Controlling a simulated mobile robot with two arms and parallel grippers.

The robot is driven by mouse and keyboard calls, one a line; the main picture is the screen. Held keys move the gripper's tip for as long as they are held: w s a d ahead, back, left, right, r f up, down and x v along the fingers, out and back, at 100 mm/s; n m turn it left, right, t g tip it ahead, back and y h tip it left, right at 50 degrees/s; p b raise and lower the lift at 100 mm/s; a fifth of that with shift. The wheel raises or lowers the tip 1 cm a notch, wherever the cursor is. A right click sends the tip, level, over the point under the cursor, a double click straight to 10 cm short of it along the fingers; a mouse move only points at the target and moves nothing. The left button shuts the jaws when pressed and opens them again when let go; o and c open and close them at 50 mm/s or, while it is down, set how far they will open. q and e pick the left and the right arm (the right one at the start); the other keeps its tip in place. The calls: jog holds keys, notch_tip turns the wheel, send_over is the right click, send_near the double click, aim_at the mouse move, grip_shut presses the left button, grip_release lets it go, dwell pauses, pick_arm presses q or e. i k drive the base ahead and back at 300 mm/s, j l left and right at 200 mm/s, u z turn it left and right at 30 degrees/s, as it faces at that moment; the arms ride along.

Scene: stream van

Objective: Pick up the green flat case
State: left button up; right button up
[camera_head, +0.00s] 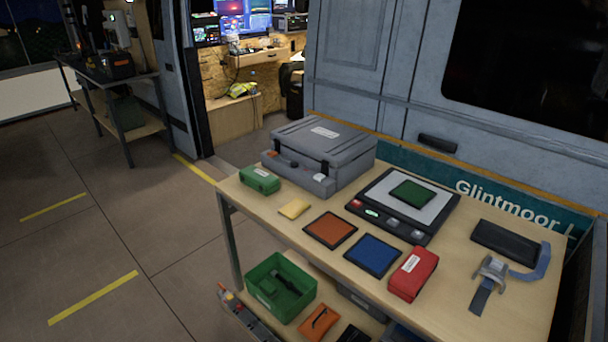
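A flat dark green case (412,193) lies on the pale plate of a black scale-like device (372,214) on the wooden table. A thicker green box (260,180) with a white label sits at the table's left end, beside a large grey case. I cannot tell from the picture whether either green item opens.
The wooden table (455,262) also bears a grey case (325,145), an orange square (330,230), a blue square (372,255), a red pouch (413,273), a yellow item (294,208), a black wallet-like item (505,242) and a strap (490,272). A green bin (262,283) stands below. Floor at left is clear.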

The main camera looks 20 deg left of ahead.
aim_at(262, 181)
jog(key=i+j+z, duration=0.2)
jog(key=j+z, duration=0.15)
jog(key=j, duration=0.35)
jog(key=i+j+z, duration=0.1)
jog(key=j+z, duration=0.2)
jog(key=j, duration=0.4)
jog(key=j+z, duration=0.35)
jog(key=j, duration=0.4)
jog(key=i+j, duration=0.05)
